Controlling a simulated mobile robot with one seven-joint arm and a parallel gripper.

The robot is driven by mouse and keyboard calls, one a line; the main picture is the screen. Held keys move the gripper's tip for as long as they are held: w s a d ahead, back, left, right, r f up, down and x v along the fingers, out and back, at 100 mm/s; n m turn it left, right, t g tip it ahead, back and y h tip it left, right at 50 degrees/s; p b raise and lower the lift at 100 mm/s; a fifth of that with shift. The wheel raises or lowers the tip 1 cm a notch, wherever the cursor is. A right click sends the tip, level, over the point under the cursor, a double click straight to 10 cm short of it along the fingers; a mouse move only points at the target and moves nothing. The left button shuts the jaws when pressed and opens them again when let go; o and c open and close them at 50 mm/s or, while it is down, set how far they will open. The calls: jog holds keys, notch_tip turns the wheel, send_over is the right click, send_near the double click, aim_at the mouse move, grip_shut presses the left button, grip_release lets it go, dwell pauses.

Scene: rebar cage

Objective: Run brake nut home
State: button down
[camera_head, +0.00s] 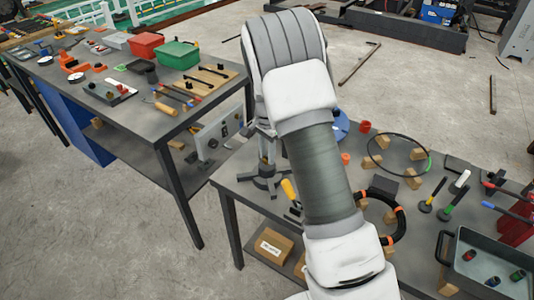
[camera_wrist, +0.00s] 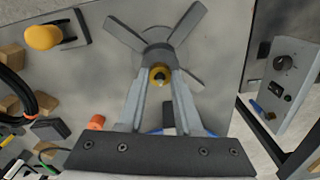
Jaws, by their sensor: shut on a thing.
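In the wrist view, a small yellow ring-shaped piece with a dark centre, which looks like the brake nut (camera_wrist: 159,72), sits between my fingertips. My gripper (camera_wrist: 160,82) is shut on it. The nut is over the hub of a grey stand with splayed flat legs (camera_wrist: 125,34), which stands on the table. I cannot tell how far the nut is threaded on.
The grey table (camera_head: 232,176) also holds a yellow-handled tool (camera_head: 288,189), a black and orange ring (camera_head: 400,222), wooden blocks, brushes and a grey tray (camera_head: 490,262) at right. A second bench with red (camera_head: 146,44) and green bins (camera_head: 178,54) stands at left.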

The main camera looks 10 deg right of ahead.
aim_at(267, 157)
jog(key=c, duration=0.6)
grip_release()
jog(key=shift+r, duration=0.1)
notch_tip(267, 157, up, 17)
jog(key=shift+r+p, duration=0.15)
jog(key=shift+p, duration=0.35)
